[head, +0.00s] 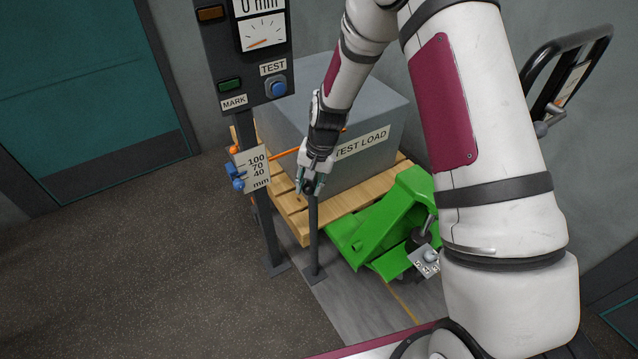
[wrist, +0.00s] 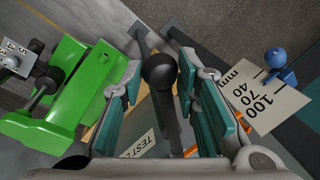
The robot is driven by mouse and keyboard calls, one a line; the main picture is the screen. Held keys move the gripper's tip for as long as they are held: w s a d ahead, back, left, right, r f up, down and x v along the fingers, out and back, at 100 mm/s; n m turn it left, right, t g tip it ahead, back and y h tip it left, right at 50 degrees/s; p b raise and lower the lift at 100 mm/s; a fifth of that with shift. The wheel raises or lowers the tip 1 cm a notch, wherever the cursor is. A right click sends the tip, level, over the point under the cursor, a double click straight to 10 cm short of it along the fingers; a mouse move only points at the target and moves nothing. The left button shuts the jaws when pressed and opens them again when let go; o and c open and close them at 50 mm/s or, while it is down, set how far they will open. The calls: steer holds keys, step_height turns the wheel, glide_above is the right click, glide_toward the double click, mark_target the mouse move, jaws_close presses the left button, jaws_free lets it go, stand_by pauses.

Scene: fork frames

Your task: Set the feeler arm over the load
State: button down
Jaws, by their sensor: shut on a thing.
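The feeler arm appears as a thin orange rod (head: 284,154) running from the scale post (head: 267,215) toward the grey test load (head: 378,158). It passes behind my gripper, and an orange bit shows above the label; its height over the load is hard to tell. My gripper (head: 311,187) is at the top of a short dark post (head: 314,240) in front of the load. In the wrist view, my gripper (wrist: 162,95) has its fingers on both sides of a black round-ended knob (wrist: 158,68) and is shut on it. What the knob's stem joins is unclear.
The load stands on a wooden pallet (head: 345,212) with a green pallet truck (head: 385,225) at right. A blue knob (head: 237,184) sits beside the scale plate (head: 256,168). The panel above has a green MARK button (head: 230,85) and blue TEST button (head: 276,87). Floor is clear at left.

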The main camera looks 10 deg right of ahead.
steer(key=shift+w+a+m, duration=0.2)
steer(key=shift+a+m, duration=0.4)
steer(key=shift+a, duration=0.05)
steer(key=c, duration=1.2)
jaws_free()
steer(key=r, duration=0.4)
steer(key=d+r, duration=0.1)
steer(key=r, duration=0.3)
steer(key=s+d+r, duration=0.1)
steer(key=r, duration=0.2)
steer(key=shift+s+r, duration=0.1)
steer(key=shift+r, duration=0.3)
